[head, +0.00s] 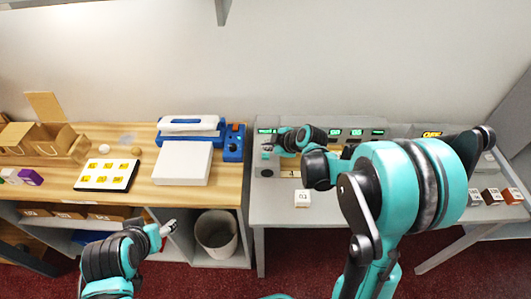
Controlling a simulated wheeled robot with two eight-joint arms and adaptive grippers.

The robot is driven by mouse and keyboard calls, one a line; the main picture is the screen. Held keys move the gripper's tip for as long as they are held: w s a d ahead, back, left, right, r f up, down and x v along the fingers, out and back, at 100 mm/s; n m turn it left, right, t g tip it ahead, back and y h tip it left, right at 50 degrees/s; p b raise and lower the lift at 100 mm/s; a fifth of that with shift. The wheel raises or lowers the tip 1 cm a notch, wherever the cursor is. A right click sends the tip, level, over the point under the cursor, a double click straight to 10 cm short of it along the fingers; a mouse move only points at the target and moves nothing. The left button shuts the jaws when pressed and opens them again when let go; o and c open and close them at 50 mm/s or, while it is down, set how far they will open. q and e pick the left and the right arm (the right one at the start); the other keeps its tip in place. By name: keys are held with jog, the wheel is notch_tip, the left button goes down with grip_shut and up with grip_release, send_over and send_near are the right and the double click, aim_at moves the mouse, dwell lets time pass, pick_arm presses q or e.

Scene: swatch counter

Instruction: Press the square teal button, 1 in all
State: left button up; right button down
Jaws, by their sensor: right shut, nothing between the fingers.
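A grey panel with several small green-lit displays (335,132) stands at the back of the grey counter. My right gripper (268,149) is shut and empty, with its fingertips over the left end of this panel. I cannot make out a square teal button; the gripper and arm cover part of the panel. Whether the fingertips touch anything there is unclear. My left gripper (167,229) hangs in front of the wooden counter, low and away from the panel; its fingers are too small to read.
A small white block (302,198) sits on the grey counter (275,215). The wooden counter holds a blue-and-white press (192,126), a sample board (107,174) and cardboard boxes (45,140). A bin (216,234) stands below.

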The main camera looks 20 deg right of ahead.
aim_at(267, 156)
jog(key=shift+r+p, duration=0.95)
jog(key=shift+r, duration=0.65)
